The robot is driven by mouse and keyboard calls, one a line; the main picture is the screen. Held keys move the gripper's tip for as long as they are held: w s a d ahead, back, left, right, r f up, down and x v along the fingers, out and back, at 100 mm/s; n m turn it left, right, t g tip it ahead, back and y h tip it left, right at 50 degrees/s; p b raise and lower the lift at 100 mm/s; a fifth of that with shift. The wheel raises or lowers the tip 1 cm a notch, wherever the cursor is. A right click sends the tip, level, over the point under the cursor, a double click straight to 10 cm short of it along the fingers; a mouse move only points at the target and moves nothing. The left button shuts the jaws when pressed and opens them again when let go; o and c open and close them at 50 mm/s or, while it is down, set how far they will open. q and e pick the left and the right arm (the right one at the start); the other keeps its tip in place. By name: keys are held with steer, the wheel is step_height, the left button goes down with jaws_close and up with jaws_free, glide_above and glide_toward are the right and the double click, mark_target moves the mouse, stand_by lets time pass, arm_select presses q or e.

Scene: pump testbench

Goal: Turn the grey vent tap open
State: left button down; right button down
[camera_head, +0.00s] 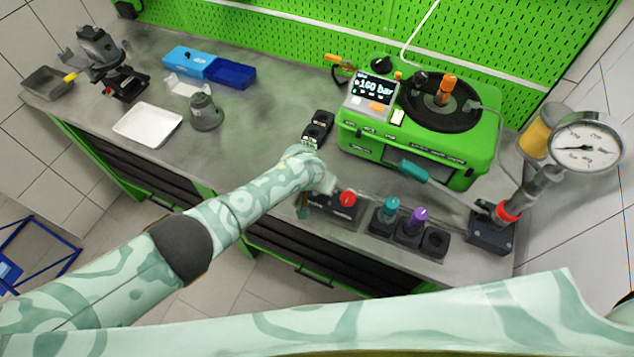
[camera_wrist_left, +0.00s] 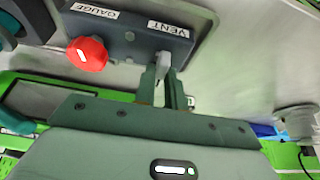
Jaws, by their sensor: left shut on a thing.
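The grey vent tap (camera_wrist_left: 163,61) sticks out of the dark valve block (camera_wrist_left: 130,48), beside the label VENT. My left gripper (camera_wrist_left: 168,88) is shut on the tap, with a finger on either side of it. In the head view my left gripper (camera_head: 322,184) is at the left end of the valve block (camera_head: 345,209), and the tap is mostly hidden there. A red knob (camera_wrist_left: 87,53) sits on the same block by the label GAUGE. It also shows in the head view (camera_head: 347,198). My right gripper is not in view.
Right of the block stand a teal-topped part (camera_head: 390,205), a purple-topped part (camera_head: 418,216) and a dark socket (camera_head: 434,243). The green pump unit (camera_head: 440,160) with a 160 bar display is behind. A pressure gauge (camera_head: 586,146) stands at right. A white tray (camera_head: 147,125) lies at left.

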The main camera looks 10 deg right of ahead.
arm_select(q)
steer(key=c, duration=1.5)
jaws_free()
steer(key=shift+o, duration=0.2)
steer(key=p+v, duration=0.8)
steer(key=v, duration=0.8)
steer(key=shift+p, duration=0.4)
steer(key=shift+s+a+r, duration=0.1)
